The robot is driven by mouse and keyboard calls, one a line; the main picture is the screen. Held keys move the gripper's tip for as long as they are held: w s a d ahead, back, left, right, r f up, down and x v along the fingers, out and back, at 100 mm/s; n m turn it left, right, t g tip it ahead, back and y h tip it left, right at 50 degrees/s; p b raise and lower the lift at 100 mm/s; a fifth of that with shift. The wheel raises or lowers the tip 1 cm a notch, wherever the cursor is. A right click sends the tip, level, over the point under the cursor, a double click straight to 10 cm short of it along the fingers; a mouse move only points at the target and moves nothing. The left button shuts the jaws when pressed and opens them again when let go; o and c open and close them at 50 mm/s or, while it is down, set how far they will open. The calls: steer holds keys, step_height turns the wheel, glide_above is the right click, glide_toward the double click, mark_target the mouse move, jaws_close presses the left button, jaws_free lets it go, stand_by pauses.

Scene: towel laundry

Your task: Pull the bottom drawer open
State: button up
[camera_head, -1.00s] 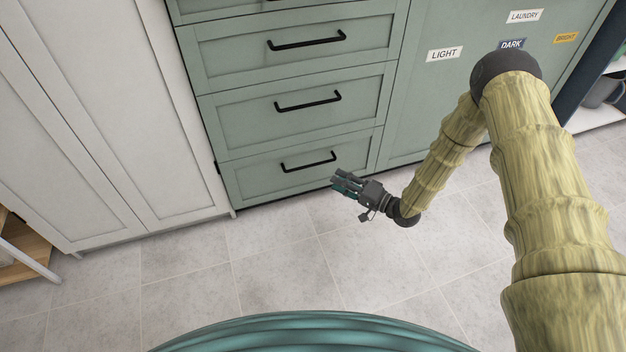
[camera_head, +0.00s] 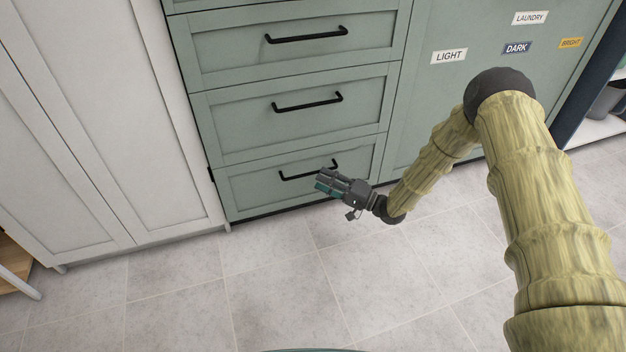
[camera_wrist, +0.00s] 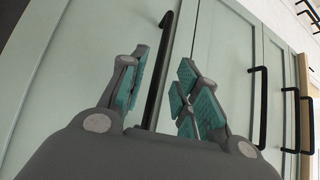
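The bottom drawer (camera_head: 240,193) is the lowest green front in the head view and looks shut. Its black bar handle (camera_head: 297,175) is partly covered at its right end by my gripper (camera_head: 323,178). In the wrist view the handle (camera_wrist: 157,85) runs lengthwise between the teal-padded fingers of my gripper (camera_wrist: 163,90). The fingers are spread, with a gap on either side of the handle, and do not appear to touch it. How deep the handle lies between the fingers is hard to tell.
Above are the middle drawer (camera_head: 245,122) and an upper drawer (camera_head: 235,55), with similar handles. A white cabinet (camera_head: 110,150) stands on the left. A green panel with labels (camera_head: 460,100) is on the right. The tiled floor (camera_head: 270,280) in front is clear.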

steer(key=shift+b+x, duration=0.65)
steer(key=shift+x, duration=1.4)
